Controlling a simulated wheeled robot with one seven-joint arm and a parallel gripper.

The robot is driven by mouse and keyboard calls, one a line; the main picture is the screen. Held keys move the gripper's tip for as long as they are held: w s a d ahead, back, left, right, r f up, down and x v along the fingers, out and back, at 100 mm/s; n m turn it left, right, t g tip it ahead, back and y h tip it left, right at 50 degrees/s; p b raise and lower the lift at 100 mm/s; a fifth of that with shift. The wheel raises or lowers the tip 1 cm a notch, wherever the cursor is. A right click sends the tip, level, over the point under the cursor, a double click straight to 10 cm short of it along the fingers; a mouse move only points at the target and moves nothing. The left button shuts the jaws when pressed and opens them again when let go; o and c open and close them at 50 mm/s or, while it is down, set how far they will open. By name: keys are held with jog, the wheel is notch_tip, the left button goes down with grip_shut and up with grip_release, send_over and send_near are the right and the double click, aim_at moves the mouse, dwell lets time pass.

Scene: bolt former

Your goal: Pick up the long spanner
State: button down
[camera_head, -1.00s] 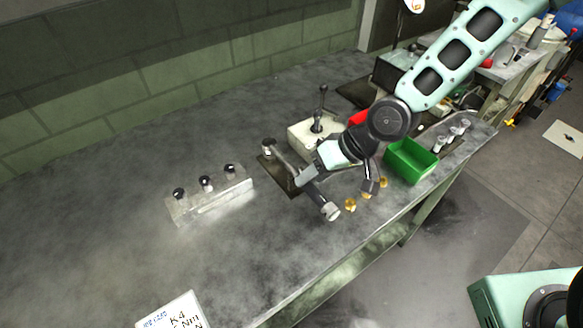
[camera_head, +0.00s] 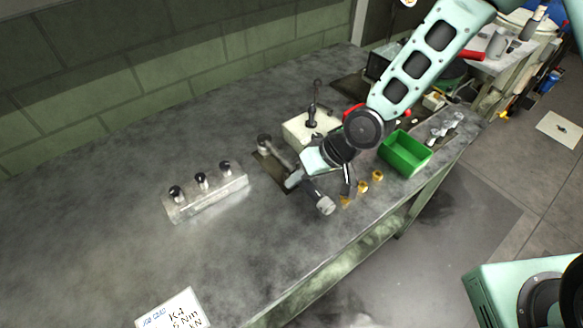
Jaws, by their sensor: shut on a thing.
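The long spanner (camera_head: 315,192) is a dark grey bar with a thick round head at each end. It lies slantwise near the middle of the bench, one head beside the white block and the other toward the bench's front edge. My gripper (camera_head: 300,178) reaches down from the upper right and is shut on the spanner around its middle. The gripper and wrist hide part of the bar. I cannot tell whether the spanner is clear of the bench.
A metal block (camera_head: 207,197) with several black-topped pegs stands left. Behind the spanner is a white block (camera_head: 298,128) with an upright lever. Several brass pieces (camera_head: 363,187) and a green bin (camera_head: 405,154) are to the right. A sign (camera_head: 172,312) stands in front.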

notch_tip(320, 180, up, 10)
jog(key=shift+r, duration=0.1)
dwell(0.4)
